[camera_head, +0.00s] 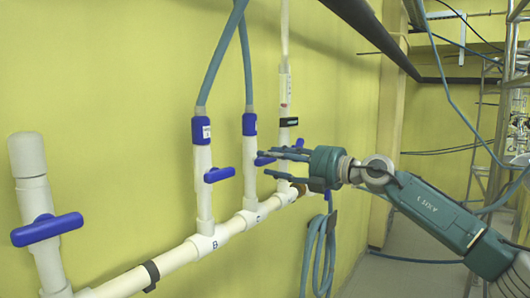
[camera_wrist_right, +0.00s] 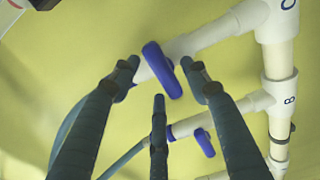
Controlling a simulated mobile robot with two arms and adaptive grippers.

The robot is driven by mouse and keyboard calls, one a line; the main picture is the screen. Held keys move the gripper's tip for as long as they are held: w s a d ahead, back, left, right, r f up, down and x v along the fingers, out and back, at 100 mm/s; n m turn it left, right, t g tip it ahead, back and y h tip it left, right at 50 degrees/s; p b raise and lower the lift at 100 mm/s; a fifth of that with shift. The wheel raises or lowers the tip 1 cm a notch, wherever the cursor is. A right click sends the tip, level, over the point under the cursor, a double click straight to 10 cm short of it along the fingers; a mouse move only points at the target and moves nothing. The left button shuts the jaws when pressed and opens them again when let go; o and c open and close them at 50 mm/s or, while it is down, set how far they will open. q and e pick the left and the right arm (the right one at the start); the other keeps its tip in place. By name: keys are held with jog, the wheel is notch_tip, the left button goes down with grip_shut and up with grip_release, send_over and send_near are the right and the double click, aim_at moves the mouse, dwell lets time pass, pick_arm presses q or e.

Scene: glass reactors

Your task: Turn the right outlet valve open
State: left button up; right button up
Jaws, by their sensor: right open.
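The right outlet valve has a blue handle (camera_head: 264,161) on the white branch marked C, partly hidden behind my right gripper's fingers in the head view. In the right wrist view this blue handle (camera_wrist_right: 162,70) lies slanted between the fingertips, on a white branch pipe. My right gripper (camera_head: 277,163) comes in from the right with its fingers pointing left at the valve. In the right wrist view its three dark fingers (camera_wrist_right: 160,76) are spread open around the handle; whether any finger touches it, I cannot tell. My left gripper is in neither view.
Another blue valve handle (camera_head: 219,174) is on branch B, with one more (camera_head: 46,229) at far left. A white pipe (camera_head: 180,255) runs along the yellow wall. A blue hose (camera_head: 320,252) hangs below my gripper. Metal scaffolding (camera_head: 484,130) stands at right.

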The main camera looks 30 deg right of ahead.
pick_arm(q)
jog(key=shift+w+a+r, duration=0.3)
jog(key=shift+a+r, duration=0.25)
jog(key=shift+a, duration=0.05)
pick_arm(e)
jog(key=shift+x, duration=1.35)
jog(key=c, duration=1.1)
